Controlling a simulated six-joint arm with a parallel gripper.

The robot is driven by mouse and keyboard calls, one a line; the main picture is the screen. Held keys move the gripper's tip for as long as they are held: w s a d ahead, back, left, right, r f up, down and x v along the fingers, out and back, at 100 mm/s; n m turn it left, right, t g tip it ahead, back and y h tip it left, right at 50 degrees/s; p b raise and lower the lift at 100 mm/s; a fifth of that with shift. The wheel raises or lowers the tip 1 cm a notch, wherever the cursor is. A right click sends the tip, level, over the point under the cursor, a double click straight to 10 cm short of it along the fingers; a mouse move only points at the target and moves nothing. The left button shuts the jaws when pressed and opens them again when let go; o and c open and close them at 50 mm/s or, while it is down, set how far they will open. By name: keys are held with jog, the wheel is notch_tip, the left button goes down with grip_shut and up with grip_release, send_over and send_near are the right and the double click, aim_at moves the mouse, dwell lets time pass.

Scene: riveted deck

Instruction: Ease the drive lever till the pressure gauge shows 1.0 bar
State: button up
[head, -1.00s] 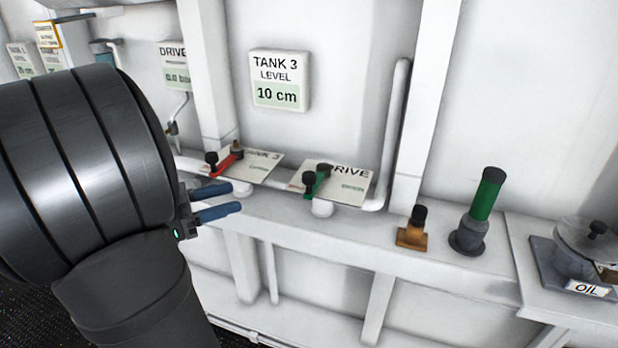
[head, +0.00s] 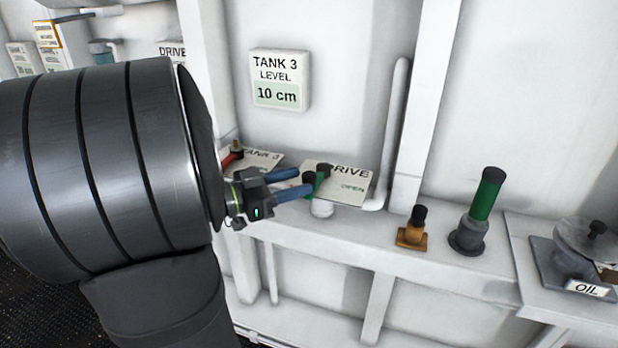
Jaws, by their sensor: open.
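The drive lever (head: 321,180) is green with a black knob (head: 308,177) at its near end. It sits on a white plate (head: 350,178) marked DRIVE and OPEN. My gripper (head: 304,183) is open, its two blue fingers at the lever's knob end, one on the far side and one on the near side; I cannot tell whether they touch it. The drive gauge (head: 171,49) on the wall at upper left shows only its top with the word DRIVE; my arm hides its reading.
A red lever (head: 233,154) on the TANK 3 plate (head: 262,158) is just left of my gripper. The TANK 3 level display (head: 279,80) reads 10 cm. To the right stand a small orange-based knob (head: 412,236), a green-handled lever (head: 484,200) and an OIL unit (head: 580,258).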

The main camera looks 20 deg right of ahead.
aim_at(303, 180)
jog(key=shift+d, duration=1.95)
grip_shut()
